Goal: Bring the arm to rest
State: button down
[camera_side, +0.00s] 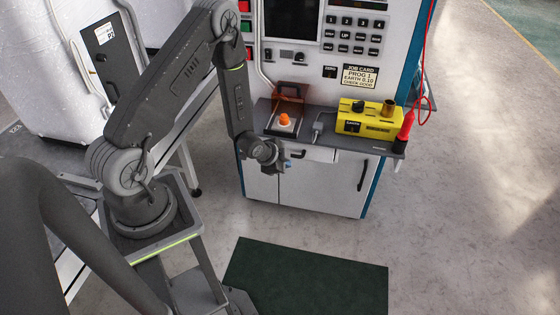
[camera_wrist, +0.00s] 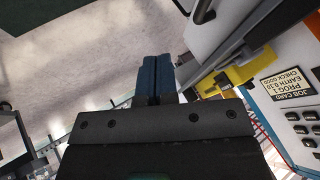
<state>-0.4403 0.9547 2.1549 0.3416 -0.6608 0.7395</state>
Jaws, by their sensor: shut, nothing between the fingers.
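My gripper (camera_side: 287,165) hangs in front of the white test cabinet, near the front edge of its grey shelf. In the wrist view its two blue fingers (camera_wrist: 156,72) lie side by side, shut, with nothing seen between them. In the side view the wrist and fingers overlap the cabinet's front, so I cannot tell the exact gap to the shelf. My arm bends up from its base and then down to the gripper.
The cabinet shelf (camera_side: 265,112) holds an orange button (camera_side: 284,120) under a raised brown cover, a yellow box (camera_side: 368,118) and a red probe (camera_side: 406,125) with a red cable. A job card (camera_side: 359,75) is above. A dark green mat (camera_side: 305,278) lies on open floor.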

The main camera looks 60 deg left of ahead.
jog(key=s+d+r+n+g+y, duration=0.1)
jog(key=s+d+r+n, duration=0.15)
jog(key=r, duration=0.95)
jog(key=s+d+r+n, duration=0.1)
jog(key=d+r, duration=0.2)
jog(key=r, duration=0.9)
jog(key=s+d+r+n+h, duration=0.1)
jog(key=s+d+r+n, duration=0.1)
jog(key=s+d+r, duration=0.2)
jog(key=s+d+r+n+g, duration=0.1)
jog(key=s+d+r+n, duration=0.1)
jog(key=s+d+r, duration=0.3)
jog(key=s+r, duration=0.3)
jog(key=s, duration=0.4)
jog(key=shift+h, duration=0.4)
jog(key=c, duration=1.8)
grip_release()
jog(key=shift+d+r, duration=0.1)
jog(key=shift+c, duration=0.2)
